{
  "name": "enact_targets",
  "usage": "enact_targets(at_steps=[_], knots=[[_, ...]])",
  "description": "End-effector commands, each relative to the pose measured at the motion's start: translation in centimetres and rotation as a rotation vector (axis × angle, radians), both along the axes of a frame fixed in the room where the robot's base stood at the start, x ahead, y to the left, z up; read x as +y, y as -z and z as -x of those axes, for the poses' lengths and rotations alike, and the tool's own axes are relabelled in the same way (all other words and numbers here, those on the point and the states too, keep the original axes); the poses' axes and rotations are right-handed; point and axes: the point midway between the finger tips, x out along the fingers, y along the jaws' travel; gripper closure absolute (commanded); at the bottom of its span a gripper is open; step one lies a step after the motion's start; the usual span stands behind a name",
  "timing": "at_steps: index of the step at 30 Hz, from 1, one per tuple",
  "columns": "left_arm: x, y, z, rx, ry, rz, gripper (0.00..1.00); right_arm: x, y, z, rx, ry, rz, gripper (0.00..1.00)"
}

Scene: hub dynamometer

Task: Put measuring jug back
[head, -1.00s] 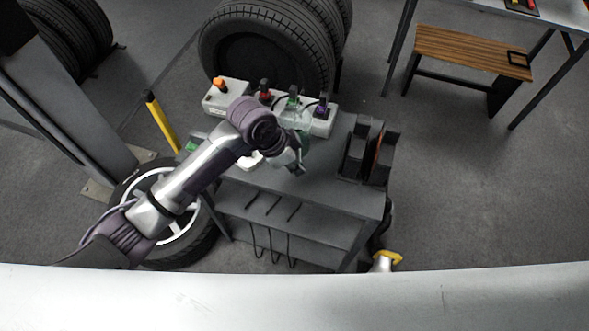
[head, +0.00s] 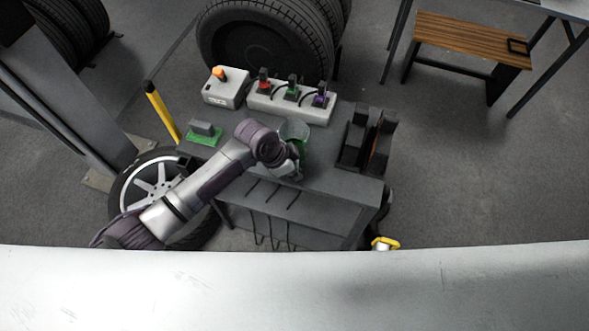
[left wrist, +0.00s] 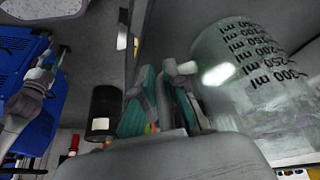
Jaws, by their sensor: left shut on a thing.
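The measuring jug (head: 294,130) is clear and greenish, over the bench top in the head view, just behind my left gripper. It also shows large at the right of the left wrist view (left wrist: 245,80), with black ml markings and its wall tilted in the picture. My left gripper (head: 292,168) is shut on the jug; in the left wrist view its fingers (left wrist: 168,100) close at the jug's side, by what looks like its handle. I cannot tell whether the jug's base touches the bench. My right gripper is in neither view.
The grey bench (head: 340,182) holds a white strip with coloured plugs (head: 290,105), a white box with an orange knob (head: 226,92), a green-based block (head: 205,133) and a dark upright rack (head: 368,142). A yellow post (head: 162,115) stands left. Tyres (head: 272,45) stand behind.

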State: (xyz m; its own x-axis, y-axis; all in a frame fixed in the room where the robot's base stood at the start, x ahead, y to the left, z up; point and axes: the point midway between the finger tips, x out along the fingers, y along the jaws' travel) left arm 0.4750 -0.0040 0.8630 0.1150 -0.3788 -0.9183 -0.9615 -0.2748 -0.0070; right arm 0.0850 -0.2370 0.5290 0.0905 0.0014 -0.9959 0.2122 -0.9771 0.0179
Motion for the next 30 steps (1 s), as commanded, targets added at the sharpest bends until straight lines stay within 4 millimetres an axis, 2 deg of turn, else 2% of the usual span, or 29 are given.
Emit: enact_targets(at_steps=[1, 5, 6, 17, 20, 30], knots=[[0.0, 0.2, 0.0, 0.000, 0.000, 0.000, 0.87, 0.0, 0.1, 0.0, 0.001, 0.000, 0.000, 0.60], [0.0, 0.1, 0.0, 0.000, 0.000, 0.000, 0.65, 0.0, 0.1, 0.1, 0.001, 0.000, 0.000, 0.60], [0.0, 0.1, 0.0, 0.000, 0.000, 0.000, 0.64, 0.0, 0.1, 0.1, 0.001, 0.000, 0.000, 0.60], [0.1, -0.5, 0.0, -0.001, 0.000, 0.001, 0.64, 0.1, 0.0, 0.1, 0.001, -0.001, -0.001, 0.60], [0.7, -1.7, 0.1, -0.003, 0.000, 0.001, 0.64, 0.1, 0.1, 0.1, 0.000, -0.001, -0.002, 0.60], [3.4, -8.2, 0.9, -0.005, 0.000, 0.000, 0.64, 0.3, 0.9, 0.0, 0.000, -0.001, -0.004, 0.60]])
